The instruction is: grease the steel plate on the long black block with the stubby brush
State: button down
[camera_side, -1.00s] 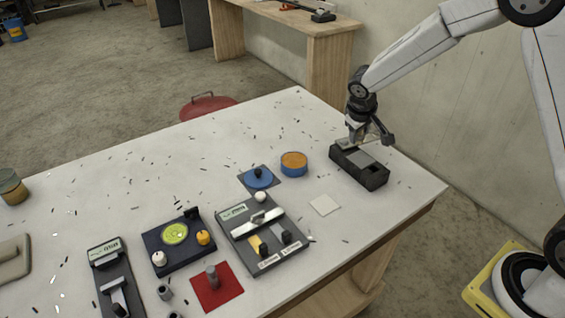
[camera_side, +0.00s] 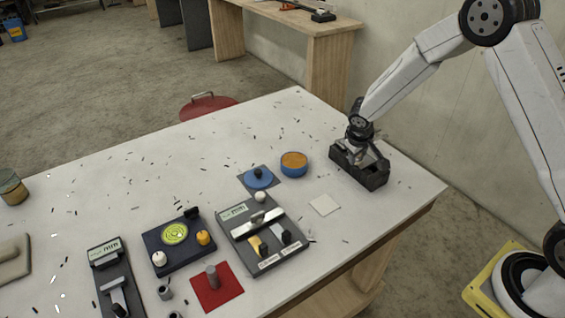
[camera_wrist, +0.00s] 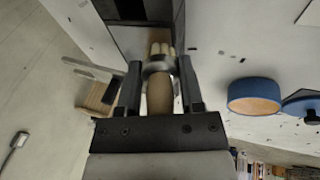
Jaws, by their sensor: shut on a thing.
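The long black block (camera_side: 374,183) lies near the right end of the white table. Its grey steel plate is mostly hidden behind my gripper (camera_side: 362,158) in the side view. In the wrist view part of the plate (camera_wrist: 131,42) shows beside the bristles, with the dark block (camera_wrist: 120,10) beyond. My gripper (camera_wrist: 160,88) is shut on the stubby brush (camera_wrist: 159,97), which has a tan wooden handle, a metal collar and pale bristles. The bristles are over or at the plate; I cannot tell whether they touch it.
A blue tin (camera_side: 294,169) with orange contents stands left of the block. Its blue lid (camera_side: 258,179) lies on a grey square. A white square (camera_side: 325,205) lies in front. Several fixtures and a red mat (camera_side: 217,286) stand farther left. Dark chips litter the table.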

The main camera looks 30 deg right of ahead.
aim_at(367, 156)
jog(key=shift+d, duration=2.75)
jog(key=shift+a, duration=2.9)
jog(key=shift+w+a+f, duration=0.1)
jog(key=shift+a+f, duration=0.05)
jog(key=shift+a, duration=0.4)
jog(key=shift+w+d, duration=0.3)
jog(key=shift+d, duration=2.95)
jog(key=shift+a, duration=3.25)
jog(key=shift+r, duration=4.2)
